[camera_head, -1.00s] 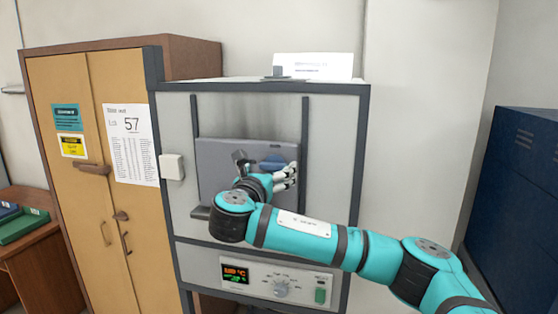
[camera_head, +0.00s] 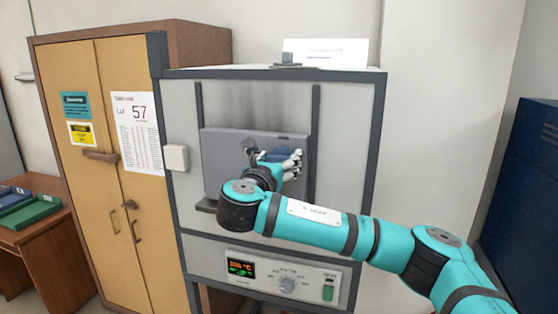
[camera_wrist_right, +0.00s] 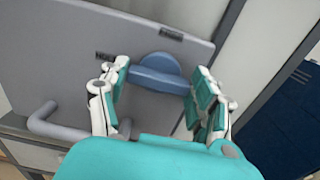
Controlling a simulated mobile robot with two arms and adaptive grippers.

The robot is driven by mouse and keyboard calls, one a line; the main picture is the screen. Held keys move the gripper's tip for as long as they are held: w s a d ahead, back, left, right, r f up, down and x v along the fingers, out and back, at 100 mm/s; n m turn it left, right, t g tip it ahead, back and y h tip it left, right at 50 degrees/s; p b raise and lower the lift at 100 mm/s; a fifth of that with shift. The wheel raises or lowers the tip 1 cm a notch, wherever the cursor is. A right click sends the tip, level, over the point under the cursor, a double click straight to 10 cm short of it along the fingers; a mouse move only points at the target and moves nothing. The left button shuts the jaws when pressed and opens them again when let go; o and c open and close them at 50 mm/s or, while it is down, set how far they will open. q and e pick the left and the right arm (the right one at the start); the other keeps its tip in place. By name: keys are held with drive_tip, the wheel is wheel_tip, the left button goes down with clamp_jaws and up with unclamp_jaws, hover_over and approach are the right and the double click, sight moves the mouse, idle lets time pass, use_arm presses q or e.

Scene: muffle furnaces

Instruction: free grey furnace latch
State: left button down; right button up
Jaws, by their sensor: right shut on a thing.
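The furnace's grey door (camera_head: 225,150) stands in the front of the furnace and looks closed. Its latch (camera_wrist_right: 158,72) is a blue round knob with a crossbar in the right wrist view. In the head view the latch (camera_head: 281,155) is mostly hidden behind my fingers. My right gripper (camera_head: 279,164) is at the latch. In the right wrist view the right gripper's (camera_wrist_right: 161,80) fingers are on both ends of the crossbar, shut on it. My left gripper is out of view.
A grey door handle (camera_wrist_right: 45,124) sticks out at lower left in the wrist view. Below the door is a control panel (camera_head: 285,281) with a lit display and dial. A wooden cabinet (camera_head: 90,200) stands left, dark blue cabinets (camera_head: 530,210) right.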

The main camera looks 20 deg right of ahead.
drive_tip(key=shift+c, duration=1)
drive_tip(key=shift+f+m+b, duration=0.15)
drive_tip(key=shift+m+b, duration=0.15)
drive_tip(key=shift+b, duration=0.15)
drive_tip(key=shift+f+m+b, duration=0.1)
drive_tip(key=shift+m+b, duration=0.5)
drive_tip(key=shift+b, duration=0.05)
use_arm(q)
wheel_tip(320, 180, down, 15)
drive_tip(key=b, duration=1.3)
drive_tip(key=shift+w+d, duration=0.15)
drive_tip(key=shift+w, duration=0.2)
use_arm(e)
drive_tip(key=shift+s+d+m, duration=0.1)
drive_tip(key=shift+d+m, duration=0.05)
drive_tip(key=shift+m, duration=7.85)
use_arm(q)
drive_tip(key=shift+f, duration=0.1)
